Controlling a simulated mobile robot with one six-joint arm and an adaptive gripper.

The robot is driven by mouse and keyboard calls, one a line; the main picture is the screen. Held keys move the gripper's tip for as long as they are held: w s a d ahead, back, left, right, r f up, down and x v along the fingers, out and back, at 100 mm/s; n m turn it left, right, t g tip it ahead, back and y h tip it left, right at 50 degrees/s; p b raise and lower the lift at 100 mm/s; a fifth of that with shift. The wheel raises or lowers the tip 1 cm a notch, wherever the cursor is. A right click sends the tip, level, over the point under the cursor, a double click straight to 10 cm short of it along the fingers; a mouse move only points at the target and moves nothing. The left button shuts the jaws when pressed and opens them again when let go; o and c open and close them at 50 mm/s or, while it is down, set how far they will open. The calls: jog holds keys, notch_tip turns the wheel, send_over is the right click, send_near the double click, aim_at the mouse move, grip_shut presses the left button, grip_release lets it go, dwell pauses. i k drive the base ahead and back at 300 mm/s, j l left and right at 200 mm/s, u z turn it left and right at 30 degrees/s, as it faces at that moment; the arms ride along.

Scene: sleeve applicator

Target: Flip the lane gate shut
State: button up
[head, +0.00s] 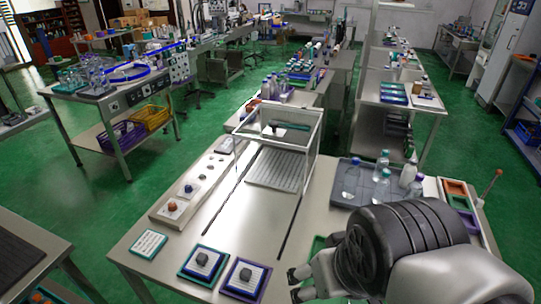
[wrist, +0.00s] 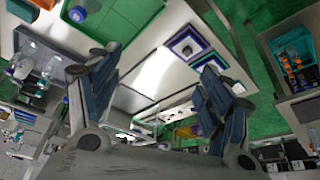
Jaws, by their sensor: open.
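The steel work table (head: 240,215) carries a white-framed clear enclosure (head: 318,135) over a pale slatted plate (head: 275,170). A dark bar (head: 290,125) shows in the upper part of the enclosure; I cannot tell whether it is the lane gate. Two dark straight slots run along the table top beside the plate. My gripper (head: 298,284) is above the table's front edge, to the right of the two square pads and well apart from the enclosure. In the wrist view my gripper (wrist: 160,78) has its fingers spread, with nothing between them.
A control strip with knobs (head: 190,187) lines the left edge. A teal-edged pad (head: 203,262) and a purple-edged pad (head: 244,277) lie in front. A dark tray (head: 345,190) with clear bottles and coloured bins (head: 457,188) stand to the right. The middle of the table is clear.

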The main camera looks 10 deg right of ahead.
aim_at(498, 171)
jog(key=l+z, duration=0.1)
jog(key=z, duration=0.4)
jog(key=l+z, duration=0.1)
jog(key=z, duration=0.4)
jog(key=l+z, duration=0.1)
jog(key=z, duration=0.4)
jog(key=i+l, duration=0.1)
jog(key=l, duration=0.35)
jog(key=i+l, duration=0.1)
jog(key=l, duration=0.35)
jog(key=z, duration=0.05)
